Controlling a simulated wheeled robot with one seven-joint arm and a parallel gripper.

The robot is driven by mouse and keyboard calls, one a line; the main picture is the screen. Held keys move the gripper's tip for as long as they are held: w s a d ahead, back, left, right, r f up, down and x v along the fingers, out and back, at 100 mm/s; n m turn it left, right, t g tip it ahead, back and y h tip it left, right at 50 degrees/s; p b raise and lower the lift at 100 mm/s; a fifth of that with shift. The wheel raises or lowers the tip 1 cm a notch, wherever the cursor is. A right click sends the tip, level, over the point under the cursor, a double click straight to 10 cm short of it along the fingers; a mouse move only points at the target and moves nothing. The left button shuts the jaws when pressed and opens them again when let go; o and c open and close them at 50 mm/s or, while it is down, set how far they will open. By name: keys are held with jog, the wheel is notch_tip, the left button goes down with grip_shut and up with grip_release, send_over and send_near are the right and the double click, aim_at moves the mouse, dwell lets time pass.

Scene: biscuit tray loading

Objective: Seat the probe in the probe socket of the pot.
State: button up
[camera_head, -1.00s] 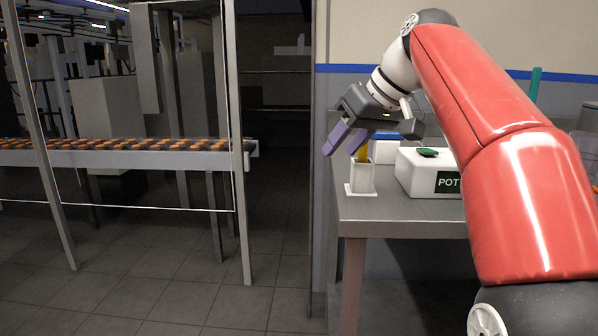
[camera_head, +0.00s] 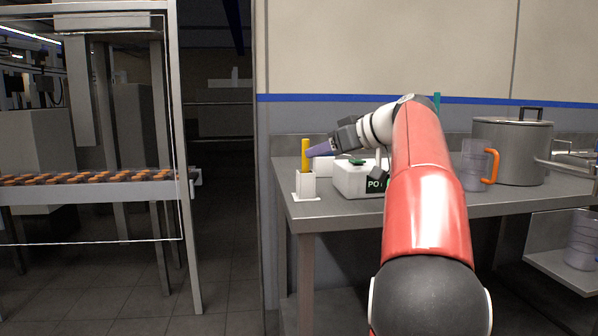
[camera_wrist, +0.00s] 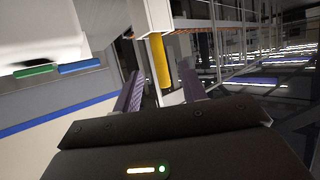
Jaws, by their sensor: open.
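The yellow probe (camera_head: 306,154) stands upright in a white holder (camera_head: 306,186) at the table's left end. My gripper (camera_head: 318,150) is at its right, level with the upper part of the probe. In the wrist view the purple fingers (camera_wrist: 160,85) are apart, with the probe (camera_wrist: 160,62) showing in the gap between them. Whether they touch it cannot be told. The grey lidded pot (camera_head: 513,150) stands at the right of the table. I cannot make out its probe socket.
A white box (camera_head: 350,181) labelled "POT", partly hidden by my arm, stands right of the holder. A clear jug with an orange handle (camera_head: 493,166) is beside the pot. A conveyor with biscuits (camera_head: 90,178) runs at the left, across a floor gap.

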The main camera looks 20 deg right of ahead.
aim_at(306, 168)
jog(key=x, duration=0.7)
jog(key=shift+w+a+r+p, duration=0.1)
jog(key=shift+w+p, duration=0.1)
jog(key=shift+p, duration=0.15)
jog(key=shift+c, duration=0.3)
grip_shut()
